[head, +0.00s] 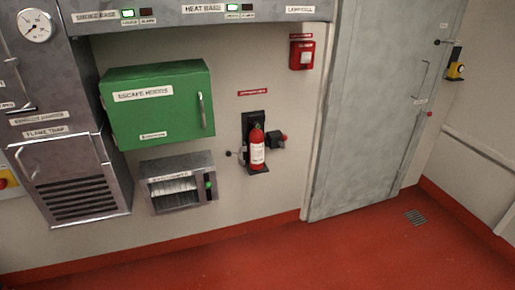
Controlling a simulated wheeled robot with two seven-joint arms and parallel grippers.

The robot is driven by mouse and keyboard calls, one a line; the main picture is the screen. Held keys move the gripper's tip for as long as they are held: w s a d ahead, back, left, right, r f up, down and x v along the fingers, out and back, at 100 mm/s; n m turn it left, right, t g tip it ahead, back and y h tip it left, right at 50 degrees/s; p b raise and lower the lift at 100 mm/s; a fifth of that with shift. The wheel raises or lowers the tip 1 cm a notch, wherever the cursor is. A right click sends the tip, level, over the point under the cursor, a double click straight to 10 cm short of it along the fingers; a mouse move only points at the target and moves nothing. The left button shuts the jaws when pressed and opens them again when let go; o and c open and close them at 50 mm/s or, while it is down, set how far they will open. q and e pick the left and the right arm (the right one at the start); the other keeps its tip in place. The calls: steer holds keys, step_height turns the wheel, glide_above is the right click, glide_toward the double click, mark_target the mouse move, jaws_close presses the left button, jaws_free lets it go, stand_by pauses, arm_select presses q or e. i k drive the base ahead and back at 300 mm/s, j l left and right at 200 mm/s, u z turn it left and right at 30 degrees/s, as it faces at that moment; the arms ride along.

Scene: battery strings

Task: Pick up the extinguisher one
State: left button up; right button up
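The fire extinguisher (257,150) is a small red cylinder with a white label. It stands upright against a black wall bracket (258,171) on the pale wall, near the middle of the head view. A black fitting with a red end (277,139) sits at its right, and a dark knob (229,154) at its left. A small red sign (252,92) is above it. Neither of my grippers is in view.
A green cabinet labelled escape hoods (160,120) and a grey metal box (165,206) are on the wall to the left. A grey door (365,110) and a red call point (302,55) are to the right. The red floor (300,255) is clear, with a small drain grate (414,217).

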mark_target(256, 137)
steer(key=i+l, duration=0.15)
steer(key=l, duration=0.25)
steer(key=i+l+u, duration=0.1)
steer(key=l, duration=0.35)
steer(key=i+l, duration=0.1)
steer(key=l, duration=0.35)
steer(key=i+l+u, duration=0.1)
steer(key=l, duration=0.3)
steer(key=i+l+u, duration=0.1)
steer(key=l, duration=0.35)
